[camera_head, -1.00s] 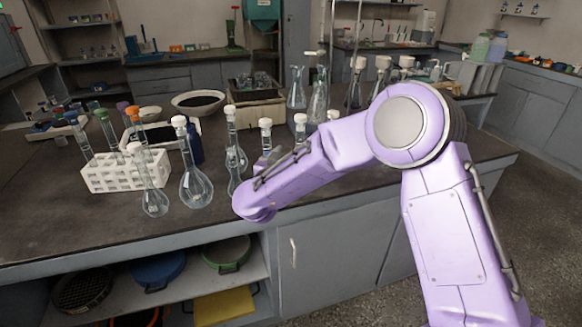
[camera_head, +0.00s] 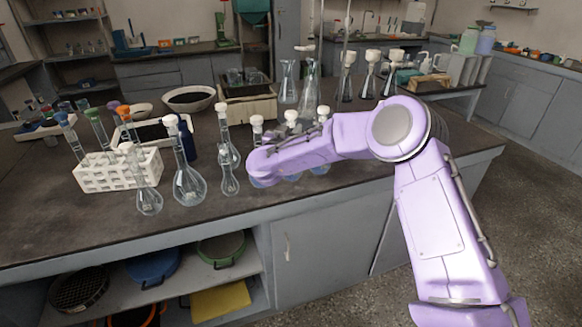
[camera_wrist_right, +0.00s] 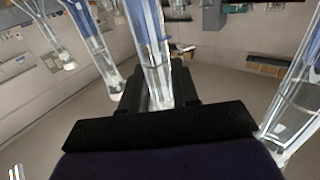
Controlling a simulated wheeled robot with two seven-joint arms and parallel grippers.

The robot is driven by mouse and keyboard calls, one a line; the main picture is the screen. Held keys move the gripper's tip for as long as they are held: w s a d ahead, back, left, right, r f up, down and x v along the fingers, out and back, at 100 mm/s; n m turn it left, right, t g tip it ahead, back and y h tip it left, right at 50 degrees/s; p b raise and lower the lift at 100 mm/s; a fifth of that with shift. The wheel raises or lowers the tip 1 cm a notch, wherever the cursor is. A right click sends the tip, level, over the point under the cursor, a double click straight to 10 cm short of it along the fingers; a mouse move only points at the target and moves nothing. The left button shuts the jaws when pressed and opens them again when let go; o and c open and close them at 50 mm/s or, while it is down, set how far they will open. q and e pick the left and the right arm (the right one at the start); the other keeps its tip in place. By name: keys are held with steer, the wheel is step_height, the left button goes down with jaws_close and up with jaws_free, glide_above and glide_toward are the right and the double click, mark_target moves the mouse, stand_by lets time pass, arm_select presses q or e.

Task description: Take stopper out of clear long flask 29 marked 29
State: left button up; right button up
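Several clear long-necked flasks with pale stoppers stand on the bench, including a large one (camera_head: 188,185), a small one (camera_head: 149,200) and a slim one (camera_head: 230,183). No number is legible, so I cannot tell which is flask 29. My right forearm hides the lower parts of flasks whose white stoppers (camera_head: 257,123) show above it. In the right wrist view, the black fingers of my right gripper (camera_wrist_right: 162,92) stand on either side of a clear glass neck (camera_wrist_right: 152,50). Whether they touch it is unclear. My left gripper is out of view.
A white rack (camera_head: 118,171) with stoppered tubes stands at the left. A bowl (camera_head: 190,98) and a box of glassware (camera_head: 248,104) are behind the flasks. Other glass necks (camera_wrist_right: 92,45) stand close beside the right gripper. The bench's front left is clear.

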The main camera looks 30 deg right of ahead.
jaws_close()
